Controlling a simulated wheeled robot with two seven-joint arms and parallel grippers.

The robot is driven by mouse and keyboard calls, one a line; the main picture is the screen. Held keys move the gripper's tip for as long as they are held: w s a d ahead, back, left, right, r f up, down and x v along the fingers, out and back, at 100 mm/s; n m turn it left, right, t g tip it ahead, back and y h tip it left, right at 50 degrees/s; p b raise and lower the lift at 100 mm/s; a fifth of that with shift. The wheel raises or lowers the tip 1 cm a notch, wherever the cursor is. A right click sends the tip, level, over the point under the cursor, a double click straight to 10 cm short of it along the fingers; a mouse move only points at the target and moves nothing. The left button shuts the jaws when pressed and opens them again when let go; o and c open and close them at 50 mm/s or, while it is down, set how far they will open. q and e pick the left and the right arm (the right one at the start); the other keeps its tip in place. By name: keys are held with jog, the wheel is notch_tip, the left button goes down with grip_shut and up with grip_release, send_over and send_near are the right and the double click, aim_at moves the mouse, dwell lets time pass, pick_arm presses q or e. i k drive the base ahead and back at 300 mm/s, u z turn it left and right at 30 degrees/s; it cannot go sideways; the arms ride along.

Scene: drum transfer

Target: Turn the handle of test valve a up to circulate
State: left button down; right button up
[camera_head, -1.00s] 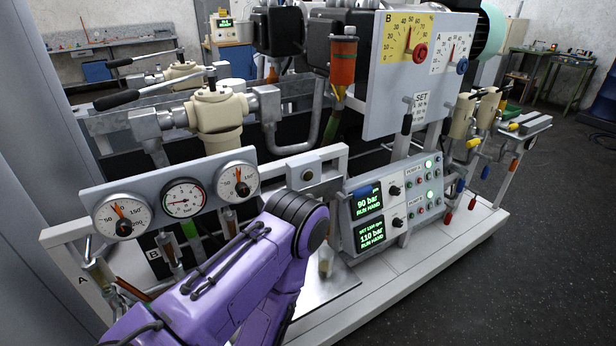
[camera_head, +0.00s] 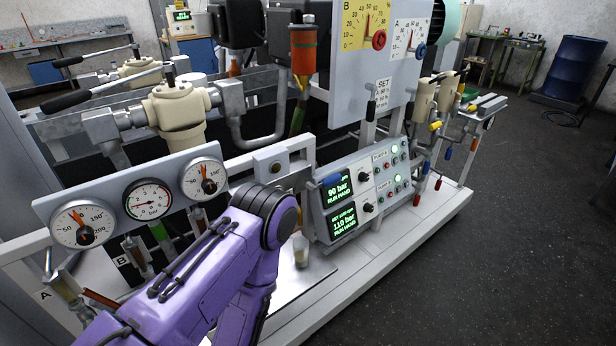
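A plate marked A (camera_head: 46,296) is at the lower left, with a small metal fitting (camera_head: 66,286) beside it. A reddish bar (camera_head: 102,299) lies to the right of that fitting. Which part is the handle of test valve a I cannot tell for certain. A plate marked B (camera_head: 122,261) is farther right, below the gauges. My purple arm rises from the bottom left and bends at a dark joint in front of the rig, covering part of the area under the gauges. Neither gripper shows.
A gauge panel (camera_head: 112,186) with three dials stands above the plates. A control box (camera_head: 352,190) with green displays reads 90 bar and 110 bar. Beige valves with long black levers (camera_head: 179,108) are behind. Clear dark floor (camera_head: 480,250) lies right; a blue drum (camera_head: 574,66) stands far right.

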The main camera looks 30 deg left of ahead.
aim_at(336, 178)
jog(key=z, duration=0.7)
jog(key=i, duration=3.3)
jog(key=u, duration=3.1)
